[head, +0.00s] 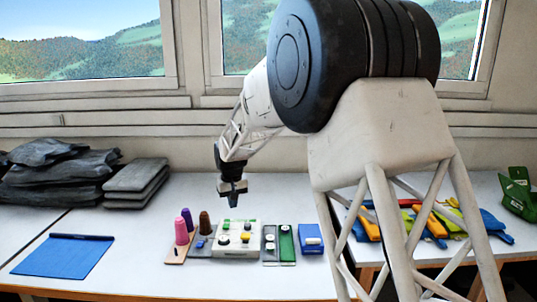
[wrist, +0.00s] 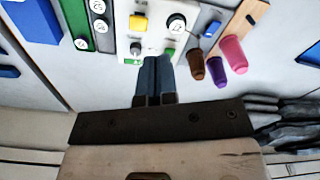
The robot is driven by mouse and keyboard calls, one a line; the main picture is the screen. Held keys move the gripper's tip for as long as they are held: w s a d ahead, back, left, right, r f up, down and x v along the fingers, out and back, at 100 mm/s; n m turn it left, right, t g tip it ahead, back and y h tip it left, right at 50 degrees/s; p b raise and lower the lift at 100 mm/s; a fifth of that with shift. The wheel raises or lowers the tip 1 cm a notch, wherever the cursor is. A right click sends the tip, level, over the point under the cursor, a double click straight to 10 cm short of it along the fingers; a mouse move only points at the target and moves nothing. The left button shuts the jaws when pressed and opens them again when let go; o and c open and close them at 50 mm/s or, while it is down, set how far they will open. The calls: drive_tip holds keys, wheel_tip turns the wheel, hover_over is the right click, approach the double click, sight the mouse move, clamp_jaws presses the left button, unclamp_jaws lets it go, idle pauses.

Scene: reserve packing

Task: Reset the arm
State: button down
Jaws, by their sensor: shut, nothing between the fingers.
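My gripper (head: 232,198) hangs from my arm above the white table, over the back of the row of small items. In the wrist view my gripper's two fingers (wrist: 154,90) are pressed together and hold nothing. Below it is a white panel (head: 236,246) with coloured buttons and knobs, which also shows in the wrist view (wrist: 150,45). The gripper is apart from the panel and the other items.
Pink (head: 181,230), purple (head: 187,219) and brown (head: 205,222) pegs stand left of the panel. A blue box (head: 311,239) is right, a blue mat (head: 64,257) far left. Black bags (head: 60,178) lie at the back left. Colourful tools (head: 430,220) lie right. The front table is clear.

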drive_tip(key=s+d+r+m, duration=0.1)
drive_tip(key=s+d+r, duration=0.3)
drive_tip(key=s+d, duration=0.35)
drive_tip(key=s+d+r+m+t, duration=0.1)
drive_tip(key=s+d+r, duration=0.3)
drive_tip(key=s+d, duration=0.3)
drive_tip(key=s+d+r, duration=0.4)
drive_tip(key=s+d, duration=0.2)
drive_tip(key=s, duration=0.3)
drive_tip(key=s+d+f+m, duration=0.1)
drive_tip(key=s+d, duration=0.2)
drive_tip(key=s, duration=0.6)
drive_tip(key=s+d+f+m, duration=0.1)
drive_tip(key=s+d, duration=0.3)
drive_tip(key=s, duration=0.5)
drive_tip(key=s+d+f+t, duration=0.1)
drive_tip(key=s+d, duration=0.2)
drive_tip(key=s, duration=0.6)
drive_tip(key=shift+s+d+f+m, duration=0.2)
drive_tip(key=shift+s+f+m, duration=0.05)
drive_tip(key=shift+s+m, duration=0.15)
